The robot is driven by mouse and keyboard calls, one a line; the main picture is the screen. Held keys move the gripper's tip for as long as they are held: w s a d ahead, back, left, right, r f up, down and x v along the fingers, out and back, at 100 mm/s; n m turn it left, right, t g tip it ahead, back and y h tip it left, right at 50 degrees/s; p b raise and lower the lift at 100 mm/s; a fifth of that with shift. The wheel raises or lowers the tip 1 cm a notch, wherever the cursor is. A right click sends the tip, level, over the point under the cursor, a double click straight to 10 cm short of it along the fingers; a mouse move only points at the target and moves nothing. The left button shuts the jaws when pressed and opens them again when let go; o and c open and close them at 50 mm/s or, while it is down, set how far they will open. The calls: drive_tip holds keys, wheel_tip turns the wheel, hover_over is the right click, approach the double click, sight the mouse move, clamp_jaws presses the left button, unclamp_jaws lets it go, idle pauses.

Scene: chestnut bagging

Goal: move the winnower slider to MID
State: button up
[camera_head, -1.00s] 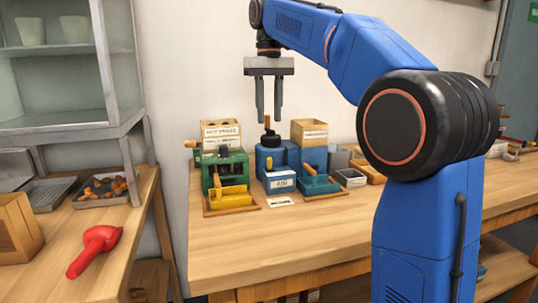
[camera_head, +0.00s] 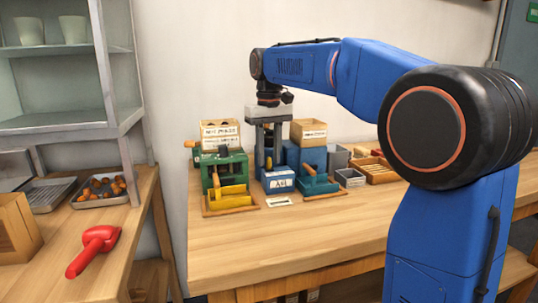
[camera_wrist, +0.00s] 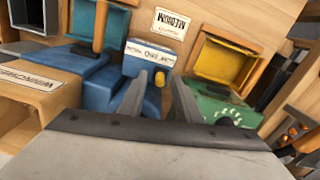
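The blue machine (camera_head: 312,157), which I take as the winnower, stands in the middle of the bench group. Its small blue front box (camera_head: 278,182) has a white label. In the wrist view, a yellow knob (camera_wrist: 158,79), likely the slider, stands at the front box's label plate (camera_wrist: 148,58). My gripper (camera_head: 268,170) is lowered in front of the blue machine. In the wrist view, my gripper (camera_wrist: 160,86) is open, its fingertips spread to either side of the yellow knob. I cannot tell whether they touch it. No position mark is readable.
A green machine with a yellow tray (camera_head: 229,198) stands close on the left. A teal tray (camera_head: 320,186) lies on the right. Labelled wooden boxes (camera_head: 220,134) stand behind. A white card (camera_head: 280,202) lies in front. The bench front (camera_head: 290,238) is clear.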

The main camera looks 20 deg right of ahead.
clamp_jaws()
drive_tip(key=shift+d, duration=1.25)
unclamp_jaws()
drive_tip(key=shift+r, duration=0.15)
wheel_tip(320, 180, up, 17)
drive_tip(key=shift+r, duration=0.1)
